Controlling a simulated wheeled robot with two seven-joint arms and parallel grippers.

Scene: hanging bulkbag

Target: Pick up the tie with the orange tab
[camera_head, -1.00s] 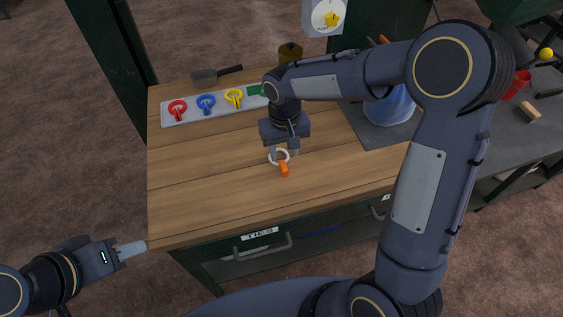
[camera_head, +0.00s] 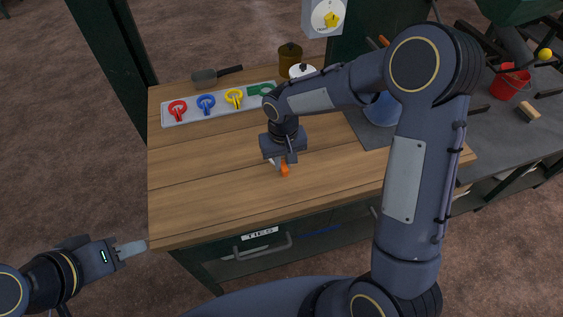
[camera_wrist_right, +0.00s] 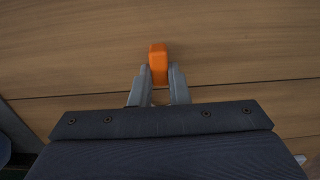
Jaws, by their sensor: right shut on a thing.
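The tie with the orange tab (camera_head: 284,170) is on the wooden workbench (camera_head: 215,205), near its middle; its orange tab also shows in the right wrist view (camera_wrist_right: 158,62). My right gripper (camera_head: 278,164) is low over the bench and shut on the tie. In the right wrist view my right gripper's fingers (camera_wrist_right: 159,88) close on either side of it, with the tab sticking out beyond them. The tie's pale ring is mostly hidden by the gripper. My left gripper (camera_head: 130,249) is off the bench's front left corner, with nothing in it; its finger gap is not clear.
A grey tray (camera_head: 190,118) at the back left holds red (camera_head: 177,109), blue (camera_head: 206,104) and yellow (camera_head: 234,97) ties. The bench's left front is clear.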

